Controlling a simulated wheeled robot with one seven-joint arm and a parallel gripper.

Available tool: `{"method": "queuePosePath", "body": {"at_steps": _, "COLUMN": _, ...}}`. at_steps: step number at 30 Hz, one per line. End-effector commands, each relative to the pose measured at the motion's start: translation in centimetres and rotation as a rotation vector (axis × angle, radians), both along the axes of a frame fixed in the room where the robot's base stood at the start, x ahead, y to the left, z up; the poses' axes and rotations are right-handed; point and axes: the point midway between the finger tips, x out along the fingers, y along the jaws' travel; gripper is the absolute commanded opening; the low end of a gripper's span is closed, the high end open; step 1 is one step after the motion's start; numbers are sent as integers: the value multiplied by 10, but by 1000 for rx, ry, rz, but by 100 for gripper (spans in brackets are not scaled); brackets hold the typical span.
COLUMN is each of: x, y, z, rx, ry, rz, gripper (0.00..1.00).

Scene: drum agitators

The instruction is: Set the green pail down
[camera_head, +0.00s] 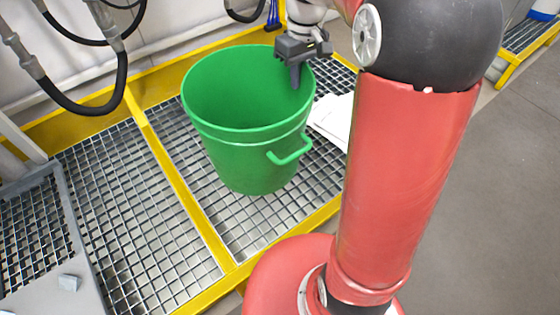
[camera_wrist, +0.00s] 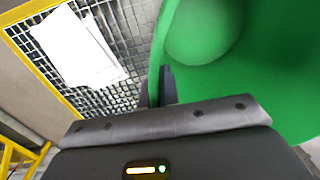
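The green pail (camera_head: 245,150) is upright over the metal grating in the head view, with its open top towards the camera and a handle on its right side. My gripper (camera_head: 297,84) is at the pail's far right rim and points down. In the wrist view the fingers (camera_wrist: 157,85) sit close on either side of the wall of the green pail (camera_wrist: 260,60), one inside and one outside. The gripper looks shut on the rim. I cannot tell whether the pail's base touches the grating.
The grating (camera_head: 130,190) has a yellow frame (camera_head: 185,190). White sheets (camera_head: 335,118) lie right of the pail and show in the wrist view (camera_wrist: 75,48). Black hoses (camera_head: 95,105) hang at upper left. A grey-framed grate (camera_head: 40,280) stands at lower left. Grating left of the pail is clear.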

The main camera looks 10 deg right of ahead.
Motion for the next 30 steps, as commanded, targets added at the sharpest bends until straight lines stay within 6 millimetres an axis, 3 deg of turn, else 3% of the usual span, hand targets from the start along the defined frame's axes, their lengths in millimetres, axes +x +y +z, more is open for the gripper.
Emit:
{"method": "queuePosePath", "body": {"at_steps": 9, "x": -1, "y": 0, "z": -86, "rx": 1, "ry": 6, "rz": 0, "gripper": 0}}
{"method": "queuePosePath", "body": {"at_steps": 15, "x": -1, "y": 0, "z": -129, "rx": 0, "ry": 4, "rz": 0, "gripper": 0}}
{"method": "queuePosePath", "body": {"at_steps": 23, "x": 0, "y": 0, "z": -148, "rx": 1, "ry": 1, "rz": 0, "gripper": 0}}
{"method": "queuePosePath", "body": {"at_steps": 30, "x": -1, "y": 0, "z": -181, "rx": 1, "ry": 4, "rz": -1, "gripper": 0}}
